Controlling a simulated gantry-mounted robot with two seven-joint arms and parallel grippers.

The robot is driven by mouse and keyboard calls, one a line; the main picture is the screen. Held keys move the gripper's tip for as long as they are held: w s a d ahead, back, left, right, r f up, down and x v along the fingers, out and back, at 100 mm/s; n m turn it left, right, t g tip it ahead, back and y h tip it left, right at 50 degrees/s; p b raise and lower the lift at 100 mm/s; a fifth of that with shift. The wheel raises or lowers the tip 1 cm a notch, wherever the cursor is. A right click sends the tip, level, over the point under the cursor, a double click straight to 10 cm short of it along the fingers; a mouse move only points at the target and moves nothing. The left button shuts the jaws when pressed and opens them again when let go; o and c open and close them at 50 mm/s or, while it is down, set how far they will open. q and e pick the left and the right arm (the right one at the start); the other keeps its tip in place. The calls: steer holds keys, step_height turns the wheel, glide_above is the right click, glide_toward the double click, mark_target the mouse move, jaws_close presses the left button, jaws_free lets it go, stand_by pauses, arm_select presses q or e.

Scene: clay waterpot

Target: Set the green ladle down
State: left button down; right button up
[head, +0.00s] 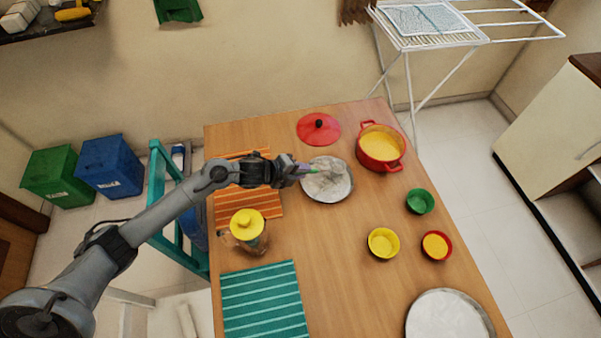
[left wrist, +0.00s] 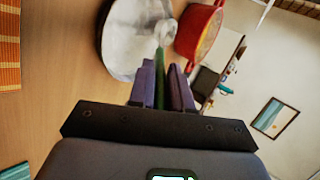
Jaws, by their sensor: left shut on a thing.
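My left gripper (head: 301,171) reaches in from the left over the wooden table, at the left edge of a pale round plate (head: 335,195). In the left wrist view its purple fingers (left wrist: 161,90) are shut on the green ladle (left wrist: 160,82), of which a narrow green strip shows between them. In the head view a little green shows at the fingertips, and the ladle's far end is hard to make out against the plate. I cannot tell whether the ladle touches the plate. My right gripper is not in view.
A red pot (head: 381,147) with yellow contents stands right of the plate; a red lid (head: 318,129) lies behind it. A yellow-lidded jug (head: 249,229) stands below my left arm. Green (head: 420,201), yellow (head: 383,243) and red (head: 447,243) bowls stand right. The table's front middle is clear.

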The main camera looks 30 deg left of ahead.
arm_select(q)
steer(key=shift+f, duration=0.55)
steer(key=shift+f, duration=0.2)
steer(key=c, duration=1.1)
jaws_free()
steer(key=shift+o, duration=0.2)
steer(key=shift+r, duration=0.1)
steer(key=shift+r, duration=0.1)
steer(key=shift+s+a+r, duration=0.25)
steer(key=shift+s+r, duration=0.05)
steer(key=shift+r, duration=0.1)
steer(key=p+v, duration=0.2)
steer(key=v, duration=0.9)
